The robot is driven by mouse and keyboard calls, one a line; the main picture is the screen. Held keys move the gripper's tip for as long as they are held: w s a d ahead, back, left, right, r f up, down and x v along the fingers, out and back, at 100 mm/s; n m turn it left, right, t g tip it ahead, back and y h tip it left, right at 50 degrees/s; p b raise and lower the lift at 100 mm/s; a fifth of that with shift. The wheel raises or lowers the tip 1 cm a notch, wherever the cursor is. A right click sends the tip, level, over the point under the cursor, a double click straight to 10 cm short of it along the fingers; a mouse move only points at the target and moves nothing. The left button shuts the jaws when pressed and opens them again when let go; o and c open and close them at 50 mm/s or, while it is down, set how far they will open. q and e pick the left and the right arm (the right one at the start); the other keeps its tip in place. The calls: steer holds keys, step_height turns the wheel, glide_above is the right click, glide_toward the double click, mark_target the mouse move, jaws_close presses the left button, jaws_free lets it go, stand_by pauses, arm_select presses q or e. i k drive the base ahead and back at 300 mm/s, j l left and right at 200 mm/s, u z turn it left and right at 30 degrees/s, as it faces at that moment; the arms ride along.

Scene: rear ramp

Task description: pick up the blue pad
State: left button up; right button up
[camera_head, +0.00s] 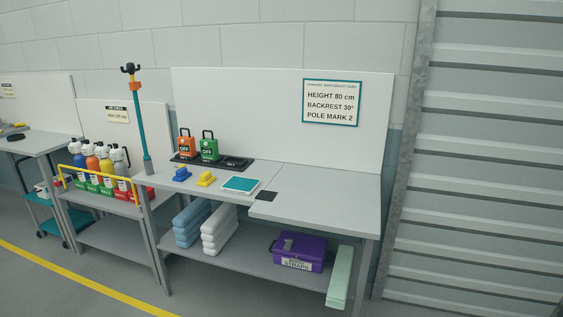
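A small blue block-like piece (183,174) sits on the grey workbench (325,195), left of a similar yellow piece (206,179). A flat teal pad with a white border (241,185) lies on the bench to their right. A stack of folded light-blue items (192,222) is on the lower shelf, beside a white stack (219,229). I cannot tell for certain which of these is the blue pad. Neither of my grippers is in view, and nothing here is held.
Orange (187,146) and green (209,147) units stand in a black tray at the bench back. A teal pole (142,120) rises at the left end. A purple box (298,251) is on the shelf. The bench's right part is clear. A ribbed shutter (490,150) is at right.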

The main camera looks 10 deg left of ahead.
mark_target(182, 174)
steer(key=i+j+u, duration=0.15)
steer(key=i+u, duration=0.3)
steer(key=i, duration=0.15)
steer(key=i+u, duration=0.4)
steer(key=i, duration=0.2)
steer(key=i+j+z, duration=0.35)
steer(key=i, duration=0.15)
steer(key=i+j+z, duration=0.35)
steer(key=i, duration=0.15)
steer(key=i+j+z, duration=0.35)
steer(key=j, duration=0.2)
